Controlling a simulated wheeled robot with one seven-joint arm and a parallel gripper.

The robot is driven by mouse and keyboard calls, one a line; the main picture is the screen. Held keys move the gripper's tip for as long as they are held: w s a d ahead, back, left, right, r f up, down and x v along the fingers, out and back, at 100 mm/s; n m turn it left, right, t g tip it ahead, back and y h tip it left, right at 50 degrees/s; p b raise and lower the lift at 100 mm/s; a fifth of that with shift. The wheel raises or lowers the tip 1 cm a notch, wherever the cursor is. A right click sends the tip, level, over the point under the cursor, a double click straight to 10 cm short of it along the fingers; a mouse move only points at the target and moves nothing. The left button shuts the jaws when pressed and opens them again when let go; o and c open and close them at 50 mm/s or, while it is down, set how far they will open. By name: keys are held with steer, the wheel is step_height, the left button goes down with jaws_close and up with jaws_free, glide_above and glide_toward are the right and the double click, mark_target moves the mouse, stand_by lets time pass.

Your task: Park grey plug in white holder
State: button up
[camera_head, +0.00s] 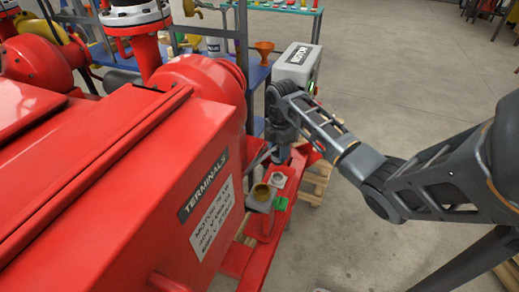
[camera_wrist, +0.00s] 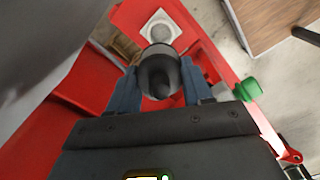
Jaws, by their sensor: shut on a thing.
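My gripper (camera_wrist: 161,82) is shut on the grey plug (camera_wrist: 160,68), a dark rounded piece between its two blue-grey fingers in the wrist view. The white holder (camera_wrist: 160,26) is a pale square block with a round grey recess, just beyond the plug at the top of that view. The plug appears apart from it, though its exact height cannot be told. In the head view the white holder (camera_head: 279,179) sits on the red ledge, below my gripper (camera_head: 273,156). The plug cannot be made out clearly there.
A grey block with a brass-coloured round opening (camera_head: 262,192) stands on the ledge near the holder. A green piece (camera_head: 281,203) lies beside it and shows in the wrist view (camera_wrist: 247,90). The red terminal box (camera_head: 205,185) stands close on the left.

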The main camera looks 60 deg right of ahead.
steer(key=shift+s+f, duration=0.2)
steer(key=shift+f, duration=0.05)
step_height(320, 180, down, 6)
steer(key=b, duration=0.5)
steer(key=shift+d+r+b, duration=0.1)
steer(key=shift+r+b, duration=0.1)
steer(key=shift+b, duration=0.1)
steer(key=shift+r, duration=0.2)
steer(key=shift+p, duration=0.8)
steer(key=shift+f+b, duration=0.85)
steer(key=shift+f, duration=0.9)
stand_by(0.7)
steer(key=o, duration=1.2)
steer(key=shift+o, duration=0.2)
